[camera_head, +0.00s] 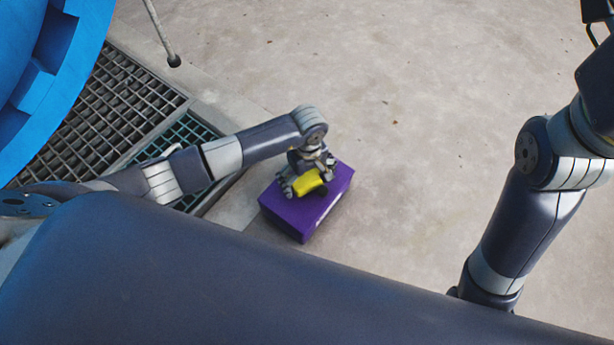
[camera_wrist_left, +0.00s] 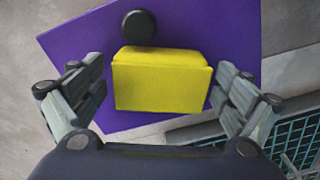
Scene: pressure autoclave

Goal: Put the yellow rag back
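The yellow rag (camera_head: 308,182) is at the top of a purple box (camera_head: 302,218) on the floor. In the left wrist view the rag (camera_wrist_left: 162,82) looks like a folded yellow block in front of the purple surface (camera_wrist_left: 225,35). My left gripper (camera_head: 306,180) is over the box. In the left wrist view its fingers (camera_wrist_left: 158,88) stand apart on either side of the rag, with a narrow gap at the left; contact at the right is unclear. Whether the rag rests on the box is hard to tell. My right gripper is out of view.
A black round knob (camera_wrist_left: 139,27) shows beside the rag. A floor grating (camera_head: 110,110) and a large blue round structure (camera_head: 45,60) are at the left. A thin rod (camera_head: 160,32) comes down at the top. The concrete floor (camera_head: 420,130) right of the box is clear.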

